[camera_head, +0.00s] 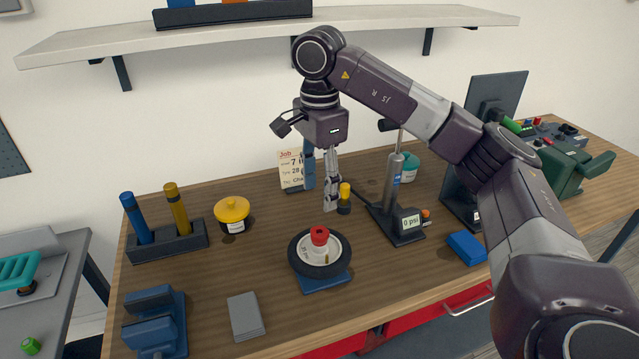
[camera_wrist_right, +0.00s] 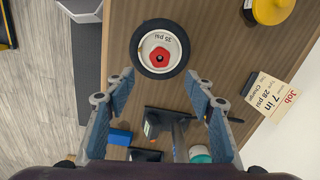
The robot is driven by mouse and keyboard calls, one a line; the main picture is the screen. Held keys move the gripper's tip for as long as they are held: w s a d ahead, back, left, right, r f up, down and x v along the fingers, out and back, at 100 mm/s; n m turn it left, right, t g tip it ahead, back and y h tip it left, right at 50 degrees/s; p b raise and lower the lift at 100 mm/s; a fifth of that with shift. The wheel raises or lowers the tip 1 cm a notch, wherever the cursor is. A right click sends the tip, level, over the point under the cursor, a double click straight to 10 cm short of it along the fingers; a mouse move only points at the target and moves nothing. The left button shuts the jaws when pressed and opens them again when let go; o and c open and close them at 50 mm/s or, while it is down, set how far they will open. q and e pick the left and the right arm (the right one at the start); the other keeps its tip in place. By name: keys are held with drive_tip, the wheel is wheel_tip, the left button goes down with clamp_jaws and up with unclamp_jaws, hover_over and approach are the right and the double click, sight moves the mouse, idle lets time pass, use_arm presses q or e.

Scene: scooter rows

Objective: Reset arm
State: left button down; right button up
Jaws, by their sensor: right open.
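My right gripper (camera_head: 331,203) hangs pointing down above the middle of the workbench, behind the wheel. Its fingers are apart and empty in the right wrist view (camera_wrist_right: 160,76). The small wheel (camera_head: 295,262) has a black tyre, a pale hub and a red cap (camera_head: 319,236); it rests on a blue stand (camera_head: 325,285). In the right wrist view the wheel (camera_wrist_right: 141,60) lies just beyond the fingertips, and its hub reads 35 psi. My left gripper is not in view.
A pump (camera_head: 392,187) with a 0 psi display stands right of the gripper. A job card (camera_head: 291,170) and a yellow-and-black item (camera_head: 344,199) are close by. A yellow-lidded jar (camera_head: 231,213), a tool holder (camera_head: 168,243), a blue vise (camera_head: 155,322) and a grey block (camera_head: 245,316) stand left.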

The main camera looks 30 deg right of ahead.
drive_tip(key=m+p, duration=0.1)
drive_tip(key=m, duration=1)
drive_tip(key=shift+p, duration=0.3)
drive_tip(key=shift+c, duration=0.9)
